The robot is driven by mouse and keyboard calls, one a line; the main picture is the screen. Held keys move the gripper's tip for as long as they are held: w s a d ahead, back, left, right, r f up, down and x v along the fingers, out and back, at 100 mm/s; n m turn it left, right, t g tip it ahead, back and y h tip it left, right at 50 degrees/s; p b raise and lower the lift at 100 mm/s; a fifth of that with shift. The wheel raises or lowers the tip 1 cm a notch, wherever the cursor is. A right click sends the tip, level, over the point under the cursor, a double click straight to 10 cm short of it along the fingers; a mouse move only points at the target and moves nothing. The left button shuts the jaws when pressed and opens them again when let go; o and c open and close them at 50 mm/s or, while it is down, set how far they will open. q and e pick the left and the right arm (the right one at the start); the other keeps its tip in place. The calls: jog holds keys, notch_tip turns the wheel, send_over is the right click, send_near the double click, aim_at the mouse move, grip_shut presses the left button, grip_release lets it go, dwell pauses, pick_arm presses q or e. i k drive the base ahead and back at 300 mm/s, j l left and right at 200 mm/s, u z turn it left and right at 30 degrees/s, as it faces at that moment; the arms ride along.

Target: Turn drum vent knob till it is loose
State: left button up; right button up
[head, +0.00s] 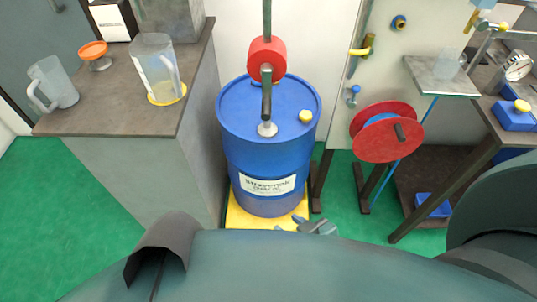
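The blue drum (262,160) stands upright in the middle of the head view, with a white label on its front. The drum vent knob (306,116) is a small yellow knob at the right of the drum's top. My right gripper (308,225) shows as small grey parts low in front of the drum's base, well below the knob and apart from it. My own arm hides much of this gripper, and whether its fingers are open is unclear. My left gripper is not in view.
A red pump (267,58) with an upright pipe rises from the drum's top, left of the knob. The drum stands on a yellow base (238,216). A counter with jugs (110,95) is on the left. A red reel (387,146) and a bench stand on the right.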

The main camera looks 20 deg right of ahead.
aim_at(305, 116)
jog(key=i+l+z, duration=0.15)
jog(key=z, duration=0.25)
jog(key=i+l+z, duration=0.2)
jog(key=z, duration=0.2)
jog(key=i+l+z, duration=0.2)
jog(key=z, duration=0.2)
